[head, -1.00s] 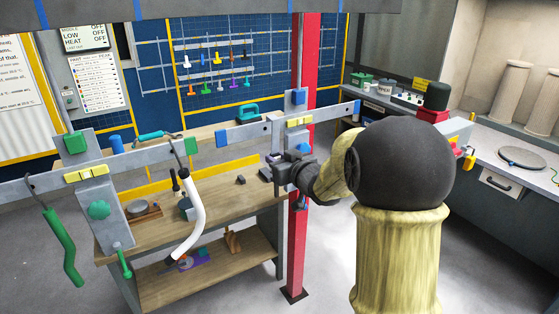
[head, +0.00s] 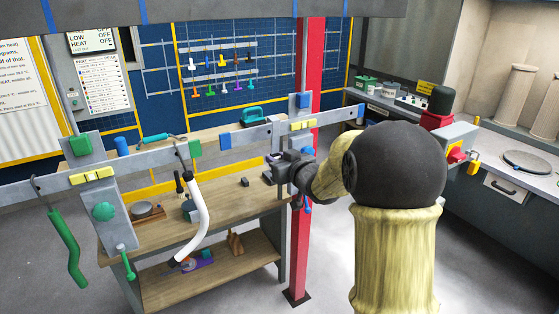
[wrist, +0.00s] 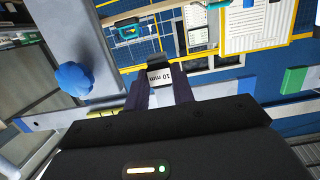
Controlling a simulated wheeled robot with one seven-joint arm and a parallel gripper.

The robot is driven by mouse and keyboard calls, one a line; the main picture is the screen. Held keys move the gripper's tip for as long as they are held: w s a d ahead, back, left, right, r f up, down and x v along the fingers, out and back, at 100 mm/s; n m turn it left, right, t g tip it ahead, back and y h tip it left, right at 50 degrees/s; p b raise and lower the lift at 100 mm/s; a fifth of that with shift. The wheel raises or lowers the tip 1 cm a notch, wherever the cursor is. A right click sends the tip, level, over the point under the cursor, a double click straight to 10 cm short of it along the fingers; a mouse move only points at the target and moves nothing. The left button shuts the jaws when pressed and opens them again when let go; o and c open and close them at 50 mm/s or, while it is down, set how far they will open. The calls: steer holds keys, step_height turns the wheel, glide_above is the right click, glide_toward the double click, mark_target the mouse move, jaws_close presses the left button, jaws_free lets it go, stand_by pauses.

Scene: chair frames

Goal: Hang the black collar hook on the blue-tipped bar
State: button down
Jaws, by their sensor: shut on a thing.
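My gripper (head: 274,168) is in the middle of the head view, in front of the workbench and left of the red post. In the wrist view its fingers (wrist: 160,92) are shut on a small black piece, the black collar hook (wrist: 158,60), with a white "10 mm" label. Its hook shape is mostly hidden.
A white bent tube (head: 197,215) and a green tube (head: 66,245) hang from the rail. A green block (head: 195,149) is next to the blue one. The wooden workbench (head: 225,205) and red post (head: 308,120) stand behind. A blue knob (wrist: 73,78) is left in the wrist view.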

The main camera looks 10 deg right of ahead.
steer(key=shift+r+x, duration=0.15)
steer(key=shift+x, duration=0.6)
steer(key=shift+r+x, duration=0.1)
steer(key=shift+x, duration=0.65)
stand_by(0.6)
steer(key=shift+f+b, duration=0.75)
steer(key=shift+f, duration=0.45)
stand_by(0.6)
steer(key=c, duration=1.1)
jaws_free()
steer(key=v, duration=0.8)
steer(key=shift+f, duration=0.1)
stand_by(0.6)
